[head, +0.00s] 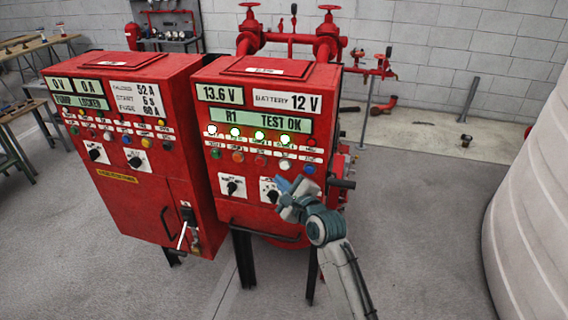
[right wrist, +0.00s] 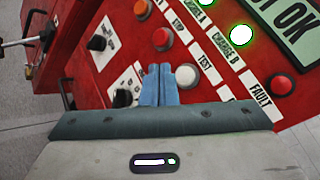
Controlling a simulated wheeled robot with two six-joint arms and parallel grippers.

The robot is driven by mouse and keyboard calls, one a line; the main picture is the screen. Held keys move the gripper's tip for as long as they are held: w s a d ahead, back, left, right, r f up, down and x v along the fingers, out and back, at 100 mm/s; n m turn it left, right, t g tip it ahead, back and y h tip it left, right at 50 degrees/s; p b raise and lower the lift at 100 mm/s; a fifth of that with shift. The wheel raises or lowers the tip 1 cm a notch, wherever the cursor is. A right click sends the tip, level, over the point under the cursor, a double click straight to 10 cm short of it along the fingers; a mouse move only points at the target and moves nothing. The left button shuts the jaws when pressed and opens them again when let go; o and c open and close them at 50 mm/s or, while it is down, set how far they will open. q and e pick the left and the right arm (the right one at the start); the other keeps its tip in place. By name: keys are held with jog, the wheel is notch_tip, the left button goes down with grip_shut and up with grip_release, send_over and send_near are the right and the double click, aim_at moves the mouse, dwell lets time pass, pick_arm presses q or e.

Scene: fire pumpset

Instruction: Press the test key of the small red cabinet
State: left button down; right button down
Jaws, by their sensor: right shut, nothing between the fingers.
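The small red cabinet (head: 262,195) stands right of a larger red cabinet, and its display (head: 260,118) reads "R1 TEST OK". The test key (right wrist: 187,76) is a pale white button beside the label "TEST"; it also shows in the head view (head: 284,165), just above my right gripper. My right gripper (head: 283,184) is in front of the cabinet's lower panel, its blue fingers shut and empty. In the right wrist view its fingertips (right wrist: 158,71) appear just left of the test key; I cannot tell whether they touch the panel. My left gripper is out of view.
The larger red cabinet (head: 130,190) stands close on the left. Other buttons and rotary switches surround the key, with a red button (right wrist: 281,85) labelled "FAULT" to its right. Red pipes and valves (head: 326,40) rise behind. A large pale tank (head: 535,190) stands at right.

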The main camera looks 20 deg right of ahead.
jog(key=shift+s+a+p, duration=0.4)
jog(key=shift+s+a, duration=0.3)
jog(key=shift+s, duration=0.35)
notch_tip(320, 180, down, 26)
jog(key=s+d+n+g+h+b, duration=0.2)
jog(key=s+n+g+b, duration=0.1)
jog(key=n+g, duration=0.15)
jog(key=s+d+f+n+g+b, duration=0.1)
jog(key=s+d+f+n+g, duration=0.3)
jog(key=f, duration=0.7)
jog(key=s+a+f+n+t+b, duration=0.1)
jog(key=s+f+n+b, duration=0.15)
jog(key=s+f, duration=0.7)
jog(key=s+d+f+n+g+b, duration=0.1)
jog(key=s+f+n, duration=0.3)
jog(key=s+f, duration=0.6)
jog(key=s+d+f+n+g+h+b, duration=0.1)
jog(key=s+d+f+n+g, duration=0.2)
jog(key=s+f, duration=0.7)
jog(key=s+d+f+n+g+h+b, duration=0.1)
jog(key=s+f+n, duration=0.5)
jog(key=s, duration=1.3)
notch_tip(320, 180, down, 4)
jog(key=d+g+b, duration=0.1)
jog(key=d+g, duration=0.1)
jog(key=g, duration=0.1)
jog(key=shift+s, duration=0.25)
